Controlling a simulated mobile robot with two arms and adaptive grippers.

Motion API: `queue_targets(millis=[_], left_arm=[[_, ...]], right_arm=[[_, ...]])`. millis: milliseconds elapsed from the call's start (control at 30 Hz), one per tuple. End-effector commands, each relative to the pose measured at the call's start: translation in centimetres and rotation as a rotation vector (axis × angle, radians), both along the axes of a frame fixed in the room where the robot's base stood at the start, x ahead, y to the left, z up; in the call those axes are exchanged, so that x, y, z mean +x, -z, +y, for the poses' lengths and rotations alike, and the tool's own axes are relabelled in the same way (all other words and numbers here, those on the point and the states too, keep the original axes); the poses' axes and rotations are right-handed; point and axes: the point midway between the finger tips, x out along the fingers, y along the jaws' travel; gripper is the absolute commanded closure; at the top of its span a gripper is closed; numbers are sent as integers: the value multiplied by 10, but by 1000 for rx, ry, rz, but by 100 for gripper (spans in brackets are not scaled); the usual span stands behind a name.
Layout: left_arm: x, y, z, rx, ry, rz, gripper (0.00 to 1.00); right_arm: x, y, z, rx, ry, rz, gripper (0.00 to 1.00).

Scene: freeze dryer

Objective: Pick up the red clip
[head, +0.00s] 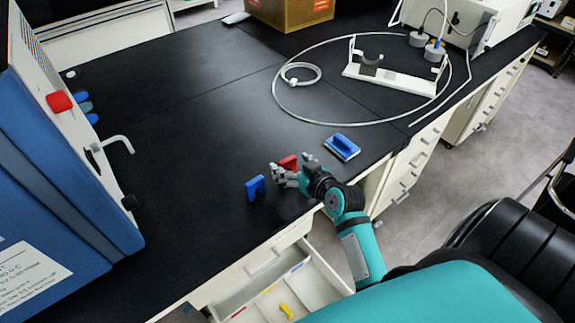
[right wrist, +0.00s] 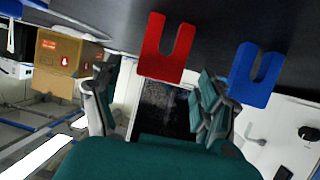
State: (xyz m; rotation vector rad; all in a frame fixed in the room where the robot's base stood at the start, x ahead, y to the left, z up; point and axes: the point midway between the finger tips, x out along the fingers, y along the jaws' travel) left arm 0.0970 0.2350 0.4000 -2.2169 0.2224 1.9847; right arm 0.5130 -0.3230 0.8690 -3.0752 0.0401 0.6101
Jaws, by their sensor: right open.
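The red clip (head: 289,162) stands on the black bench top near its front edge, partly hidden behind my right gripper in the head view. My right gripper (head: 278,173) is open and empty, low over the bench beside the clip. In the right wrist view the U-shaped red clip (right wrist: 167,50) lies ahead of the open fingers of my right gripper (right wrist: 155,95), between them across the picture. I see no contact between fingers and clip. A blue clip (head: 256,188) stands to the left; it also shows in the right wrist view (right wrist: 256,75). My left gripper is not in view.
A blue and white block (head: 342,147) lies to the right of the gripper. A white stand (head: 395,78) and looped tubing (head: 300,73) are farther back. An open drawer (head: 240,300) juts out below the bench edge. The bench's middle left is clear.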

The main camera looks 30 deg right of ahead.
Motion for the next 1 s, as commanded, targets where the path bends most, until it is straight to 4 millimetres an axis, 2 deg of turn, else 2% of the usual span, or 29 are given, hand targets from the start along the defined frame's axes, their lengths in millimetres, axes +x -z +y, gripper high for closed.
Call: queue_targets(millis=[100, 200, 467, 767, 1000], left_arm=[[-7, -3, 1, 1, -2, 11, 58], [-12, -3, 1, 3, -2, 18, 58], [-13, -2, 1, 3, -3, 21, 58], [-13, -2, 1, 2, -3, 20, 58], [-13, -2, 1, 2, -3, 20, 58]], right_arm=[[17, 6, -1, 2, 1, 0, 23], [24, 10, -2, 0, 1, 0, 23], [26, 12, -2, -1, 1, 1, 24], [25, 11, -2, -1, 1, 1, 64], [25, 11, -2, -1, 1, 1, 65]])
